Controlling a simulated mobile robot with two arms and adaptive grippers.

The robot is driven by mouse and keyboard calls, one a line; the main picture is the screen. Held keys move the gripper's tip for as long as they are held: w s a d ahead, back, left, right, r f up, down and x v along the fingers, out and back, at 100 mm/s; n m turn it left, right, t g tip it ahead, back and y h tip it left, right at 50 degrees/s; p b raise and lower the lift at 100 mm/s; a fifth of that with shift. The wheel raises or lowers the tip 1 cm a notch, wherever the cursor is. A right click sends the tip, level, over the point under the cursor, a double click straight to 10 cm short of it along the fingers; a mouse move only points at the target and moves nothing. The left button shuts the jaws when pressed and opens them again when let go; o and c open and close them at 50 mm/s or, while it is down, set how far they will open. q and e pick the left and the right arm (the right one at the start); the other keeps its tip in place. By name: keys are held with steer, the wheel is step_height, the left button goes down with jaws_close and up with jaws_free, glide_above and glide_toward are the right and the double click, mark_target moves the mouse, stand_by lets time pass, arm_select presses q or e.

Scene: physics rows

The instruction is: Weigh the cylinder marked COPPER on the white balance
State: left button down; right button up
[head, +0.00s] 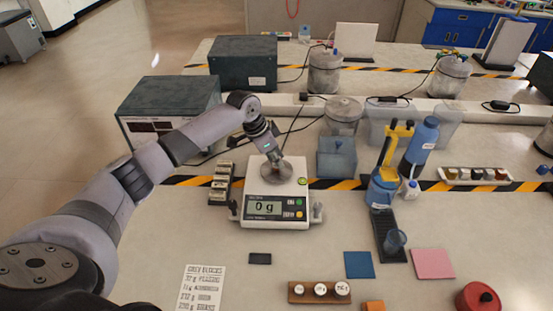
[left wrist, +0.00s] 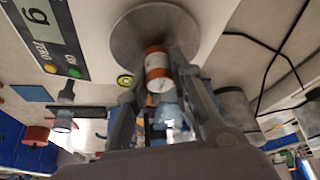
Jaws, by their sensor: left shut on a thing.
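The white balance (head: 278,206) stands mid-bench with its round metal pan (head: 289,172) on top; its display (head: 264,207) reads 0 g. My left gripper (head: 273,160) is over the pan, pointing down. In the left wrist view the gripper (left wrist: 160,82) is shut on an orange-brown cylinder (left wrist: 157,58) with a white label band. The lettering on the band is too small to read. The cylinder's end lies in front of the pan (left wrist: 128,40); I cannot tell whether it touches. In the head view the fingers mostly hide the cylinder. My right gripper is not in view.
A rack (head: 221,184) stands left of the balance and a blue-grey box (head: 337,158) behind it. A blue bottle (head: 421,141) and a yellow-blue device (head: 385,180) stand to the right. A wooden weight block (head: 306,297) lies in front.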

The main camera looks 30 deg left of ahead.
arm_select(q)
steer(key=shift+f, duration=0.35)
stand_by(0.7)
steer(key=c, duration=1.3)
jaws_free()
steer(key=shift+c, duration=0.2)
steer(key=shift+o, duration=0.2)
steer(key=shift+f, duration=0.1)
steer(key=o, duration=0.3)
step_height(320, 180, up, 8)
steer(key=p, duration=0.8)
